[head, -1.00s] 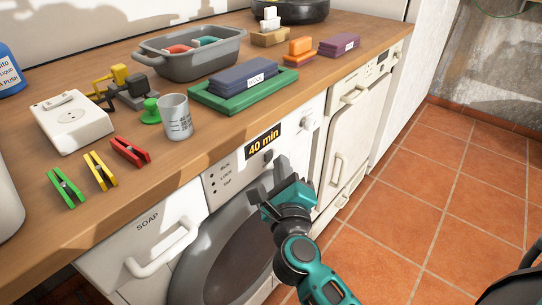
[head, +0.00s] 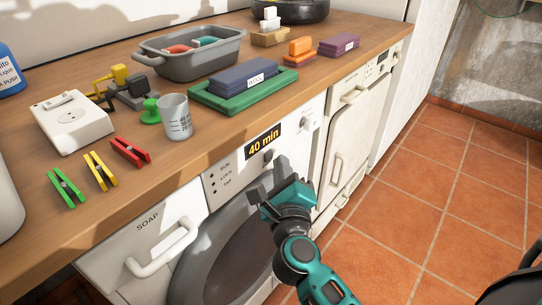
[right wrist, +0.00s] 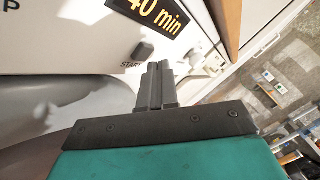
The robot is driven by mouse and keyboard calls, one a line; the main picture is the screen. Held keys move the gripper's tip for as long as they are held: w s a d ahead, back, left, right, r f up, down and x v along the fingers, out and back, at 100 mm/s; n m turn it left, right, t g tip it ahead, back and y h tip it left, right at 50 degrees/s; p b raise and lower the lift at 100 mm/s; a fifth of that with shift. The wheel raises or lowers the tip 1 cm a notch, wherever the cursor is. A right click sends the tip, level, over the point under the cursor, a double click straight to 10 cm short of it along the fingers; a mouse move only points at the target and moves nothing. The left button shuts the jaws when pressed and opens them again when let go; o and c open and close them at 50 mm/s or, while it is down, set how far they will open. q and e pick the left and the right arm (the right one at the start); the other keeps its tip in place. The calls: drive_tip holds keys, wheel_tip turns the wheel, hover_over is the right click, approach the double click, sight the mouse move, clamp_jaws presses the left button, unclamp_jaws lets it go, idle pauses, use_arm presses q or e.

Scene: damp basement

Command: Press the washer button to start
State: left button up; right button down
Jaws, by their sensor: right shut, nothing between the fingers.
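The white washer (head: 222,183) stands under the wooden counter, with a lit "40 min" display (head: 263,142) that also shows in the right wrist view (right wrist: 150,14). Its dark start button (right wrist: 142,51) sits below the display, beside the partly covered word "START"; it shows in the head view (head: 268,156) just above my gripper. My right gripper (head: 265,182) is shut and empty in front of the panel. In the right wrist view its fingertips (right wrist: 158,66) appear just below and right of the button; I cannot tell whether they touch it. My left gripper is out of view.
The counter (head: 205,150) above holds a grey cup (head: 176,120), clothespins (head: 100,170), a white box (head: 72,120), a green tray (head: 215,104) and a grey tub (head: 185,68). A soap drawer handle (head: 160,250) juts out at left.

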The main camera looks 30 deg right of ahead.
drive_tip(key=shift+w, duration=0.1)
drive_tip(key=shift+w+a, duration=0.2)
drive_tip(key=shift+w, duration=0.1)
drive_tip(key=shift+w+a+r, duration=0.1)
drive_tip(key=shift+w+a, duration=0.05)
idle(0.4)
drive_tip(key=shift+p, duration=0.3)
drive_tip(key=shift+s, duration=0.7)
